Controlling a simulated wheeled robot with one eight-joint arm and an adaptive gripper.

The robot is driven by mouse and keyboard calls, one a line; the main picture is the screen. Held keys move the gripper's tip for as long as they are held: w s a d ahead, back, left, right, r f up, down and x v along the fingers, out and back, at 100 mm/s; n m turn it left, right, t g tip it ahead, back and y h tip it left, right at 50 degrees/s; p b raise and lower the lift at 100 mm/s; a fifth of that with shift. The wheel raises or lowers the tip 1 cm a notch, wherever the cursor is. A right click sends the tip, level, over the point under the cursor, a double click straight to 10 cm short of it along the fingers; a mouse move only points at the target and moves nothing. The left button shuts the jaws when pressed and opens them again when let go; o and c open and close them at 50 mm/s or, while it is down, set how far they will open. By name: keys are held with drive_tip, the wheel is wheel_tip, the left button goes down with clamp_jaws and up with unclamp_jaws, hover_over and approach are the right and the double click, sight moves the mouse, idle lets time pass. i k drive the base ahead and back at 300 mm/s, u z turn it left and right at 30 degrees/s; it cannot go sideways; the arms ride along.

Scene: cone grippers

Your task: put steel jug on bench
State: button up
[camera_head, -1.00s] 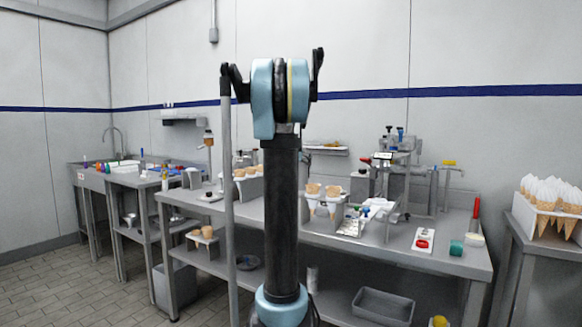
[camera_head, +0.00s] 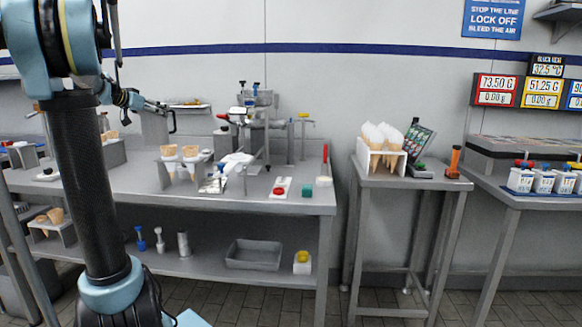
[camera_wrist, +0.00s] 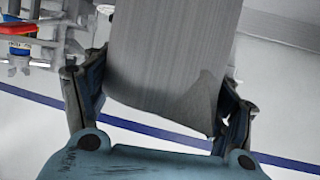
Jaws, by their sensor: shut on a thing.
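The steel jug (camera_wrist: 170,60) fills the upper middle of the wrist view as a plain grey metal wall, tilted in the picture. My gripper (camera_wrist: 160,105) is shut on it, with one dark finger on each side. In the head view my gripper (camera_head: 160,107) is small, at the end of my arm left of centre. The grey shape under it (camera_head: 154,128) looks like the jug, held above the back of the bench. The steel bench (camera_head: 305,204) runs from the left edge to the picture's middle. The jug's base and contents cannot be made out.
A side table with wrapped cones (camera_head: 382,150) stands to the right, beyond a gap.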

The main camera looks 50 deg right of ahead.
sight(316, 165)
drive_tip(key=u, duration=0.65)
drive_tip(key=k, duration=2.3)
drive_tip(key=z, duration=1.05)
drive_tip(key=i, duration=1.05)
drive_tip(key=u, duration=0.05)
